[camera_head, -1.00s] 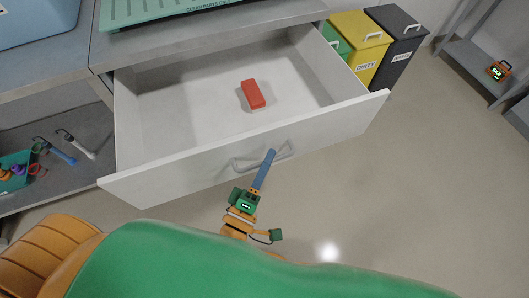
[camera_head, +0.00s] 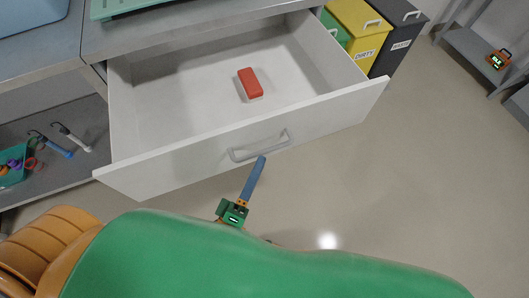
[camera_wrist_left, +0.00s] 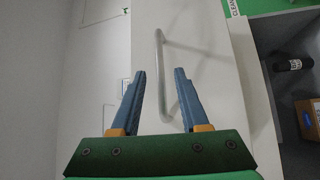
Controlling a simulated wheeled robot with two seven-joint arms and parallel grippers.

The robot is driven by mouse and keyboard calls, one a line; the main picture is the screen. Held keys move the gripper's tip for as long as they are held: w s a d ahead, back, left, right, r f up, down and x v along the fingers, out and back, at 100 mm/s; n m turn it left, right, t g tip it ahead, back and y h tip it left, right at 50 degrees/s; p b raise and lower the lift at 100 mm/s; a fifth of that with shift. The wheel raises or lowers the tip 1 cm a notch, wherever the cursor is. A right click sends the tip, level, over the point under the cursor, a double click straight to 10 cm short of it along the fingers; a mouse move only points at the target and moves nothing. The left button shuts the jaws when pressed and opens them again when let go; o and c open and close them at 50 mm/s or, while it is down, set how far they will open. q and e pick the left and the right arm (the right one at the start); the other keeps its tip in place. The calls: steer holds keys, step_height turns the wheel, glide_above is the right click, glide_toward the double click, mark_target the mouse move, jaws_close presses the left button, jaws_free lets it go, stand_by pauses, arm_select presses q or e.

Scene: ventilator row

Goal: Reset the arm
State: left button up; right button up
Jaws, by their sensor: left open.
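My left gripper (camera_head: 261,161) is in front of the open drawer, with its blue finger just below the drawer handle (camera_head: 259,146) in the head view. In the left wrist view the two blue fingers (camera_wrist_left: 160,74) are spread and empty, and the grey handle (camera_wrist_left: 160,75) shows between and beyond them. I see no contact with it. The white drawer (camera_head: 190,165) is pulled out, and a red block (camera_head: 250,83) lies inside it. My right gripper is not in view.
Green, yellow (camera_head: 355,35) and dark grey (camera_head: 400,38) bins stand right of the drawer. A shelf (camera_head: 60,170) at left holds a teal tray and pen-like tools. An orange device (camera_head: 498,59) sits on a rack at far right. The floor between is clear.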

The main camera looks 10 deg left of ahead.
arm_select(q)
steer(key=shift+v, duration=1.15)
steer(key=s+a+f+m+g+p, duration=0.2)
steer(key=f+m+g, duration=0.2)
steer(key=f, duration=0.3)
steer(key=s+a+f+m+g+y+p, duration=0.1)
steer(key=f+m+g+p, duration=0.3)
steer(key=f, duration=0.3)
steer(key=s+a+f+m+g+p, duration=0.1)
steer(key=s+a+f+m+g, duration=0.15)
steer(key=f+m, duration=0.35)
steer(key=s+a+f+m+g+y+p, duration=0.1)
steer(key=s+a+f+g, duration=0.2)
steer(key=s, duration=0.3)
steer(key=s+a+f+m+g+y+p, duration=0.1)
steer(key=s+a+f+g+y, duration=0.1)
steer(key=s, duration=0.4)
steer(key=a+f+g, duration=0.1)
steer(key=f+g, duration=0.1)
steer(key=shift+s+m+g, duration=0.2)
steer(key=shift+m+g, duration=0.15)
steer(key=shift+m, duration=0.05)
